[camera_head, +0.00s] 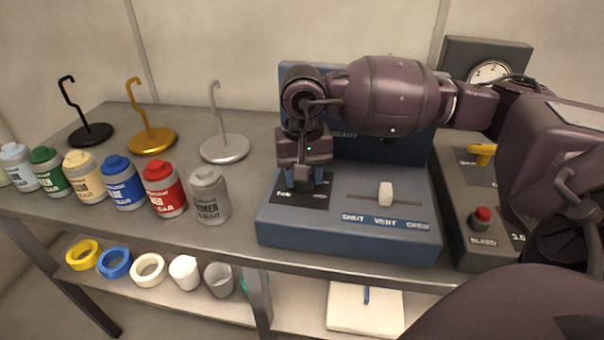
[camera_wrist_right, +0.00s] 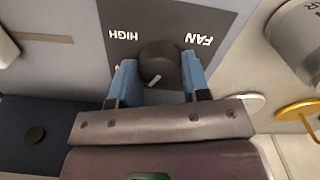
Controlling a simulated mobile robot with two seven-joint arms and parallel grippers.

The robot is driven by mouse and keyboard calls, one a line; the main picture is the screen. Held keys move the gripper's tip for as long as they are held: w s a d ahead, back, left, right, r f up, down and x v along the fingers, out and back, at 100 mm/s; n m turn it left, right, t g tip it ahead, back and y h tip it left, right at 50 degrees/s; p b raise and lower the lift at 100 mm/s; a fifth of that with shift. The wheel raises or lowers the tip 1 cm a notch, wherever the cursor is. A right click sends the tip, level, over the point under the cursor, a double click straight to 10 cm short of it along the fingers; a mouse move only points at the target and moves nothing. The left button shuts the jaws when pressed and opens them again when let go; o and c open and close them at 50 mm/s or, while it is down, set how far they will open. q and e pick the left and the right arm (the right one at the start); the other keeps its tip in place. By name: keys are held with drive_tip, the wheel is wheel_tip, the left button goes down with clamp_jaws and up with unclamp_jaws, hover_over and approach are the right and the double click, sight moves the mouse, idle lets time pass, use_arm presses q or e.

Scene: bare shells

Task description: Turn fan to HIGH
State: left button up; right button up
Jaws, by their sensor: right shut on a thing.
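The fan knob (camera_wrist_right: 160,64) is a dark round knob with a pale pointer mark, on a black plate (camera_wrist_right: 185,20) lettered FAN and HIGH in the right wrist view. My right gripper (camera_wrist_right: 160,82) has its two blue fingers on either side of the knob and is shut on it. In the head view, my right gripper (camera_head: 303,182) reaches down onto the left part of the blue control box (camera_head: 345,238) and hides the knob. The pointer slants away from the HIGH lettering in the wrist view, toward the gripper. My left gripper is not in view.
A white slider (camera_head: 385,194) on the box stands above SHUT, VENT and OPEN labels. At right is a grey panel with a red button (camera_head: 482,217), yellow handle (camera_head: 481,153) and gauge (camera_head: 490,73). Several paint bottles (camera_head: 165,189) and hook stands (camera_head: 224,148) stand to the left.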

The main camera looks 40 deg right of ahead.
drive_tip(key=m, duration=0.5)
drive_tip(key=shift+r+m, duration=0.1)
drive_tip(key=shift+m, duration=0.3)
drive_tip(key=m, duration=0.2)
drive_tip(key=shift+m, duration=0.3)
drive_tip(key=m, duration=0.2)
drive_tip(key=shift+m, duration=0.4)
drive_tip(key=shift+m+p, duration=0.3)
drive_tip(key=shift+m, duration=0.6)
drive_tip(key=m, duration=0.4)
drive_tip(key=shift+r+p, duration=0.1)
drive_tip(key=shift+p, duration=0.3)
drive_tip(key=shift+m, duration=1.1)
